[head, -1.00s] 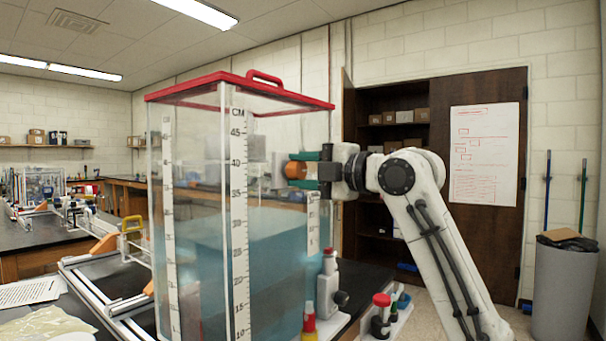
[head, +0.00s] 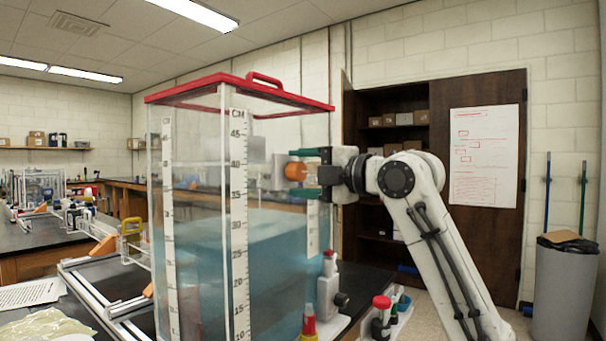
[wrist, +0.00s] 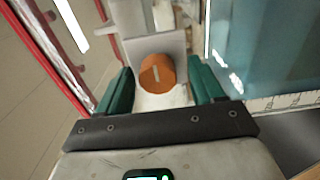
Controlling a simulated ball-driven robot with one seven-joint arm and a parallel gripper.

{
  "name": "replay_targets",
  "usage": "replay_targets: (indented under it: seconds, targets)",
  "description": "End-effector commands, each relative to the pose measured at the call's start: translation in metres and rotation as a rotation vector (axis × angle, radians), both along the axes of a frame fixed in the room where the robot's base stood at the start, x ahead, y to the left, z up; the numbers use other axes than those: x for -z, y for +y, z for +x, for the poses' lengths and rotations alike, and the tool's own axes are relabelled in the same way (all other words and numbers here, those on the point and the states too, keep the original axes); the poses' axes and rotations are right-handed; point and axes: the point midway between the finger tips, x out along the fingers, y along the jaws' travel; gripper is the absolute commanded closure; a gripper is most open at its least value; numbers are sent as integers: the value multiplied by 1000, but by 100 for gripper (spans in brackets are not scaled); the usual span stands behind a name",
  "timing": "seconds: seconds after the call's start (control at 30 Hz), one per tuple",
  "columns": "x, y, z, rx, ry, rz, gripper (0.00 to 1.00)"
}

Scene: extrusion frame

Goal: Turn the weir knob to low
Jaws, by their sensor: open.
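The weir knob (head: 295,171) is a round orange knob on the far right side of the clear water tank (head: 282,225). In the wrist view the knob (wrist: 157,73) has a pale pointer line on its face and sits on a light plate (wrist: 150,45). My gripper (head: 307,172) is open, with its green fingers on either side of the knob. In the wrist view my gripper's fingers (wrist: 162,88) flank the knob with a visible gap on each side. No low mark can be read.
The tank has a red lid (head: 235,86) with a handle and white centimetre scales. Small red-capped bottles (head: 383,318) and valves stand near the tank's base. A grey bin (head: 565,285) stands at the right. A dark cabinet with a poster (head: 483,155) is behind my arm.

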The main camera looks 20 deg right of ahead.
Motion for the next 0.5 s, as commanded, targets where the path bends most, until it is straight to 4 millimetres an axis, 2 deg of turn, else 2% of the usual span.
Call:
replay_targets:
  seconds: [0.27, 0.5]
  targets:
    - [-1, -4, -4, 1, -2, 2, 33]
    - [0, -28, -36, 3, -4, 2, 33]
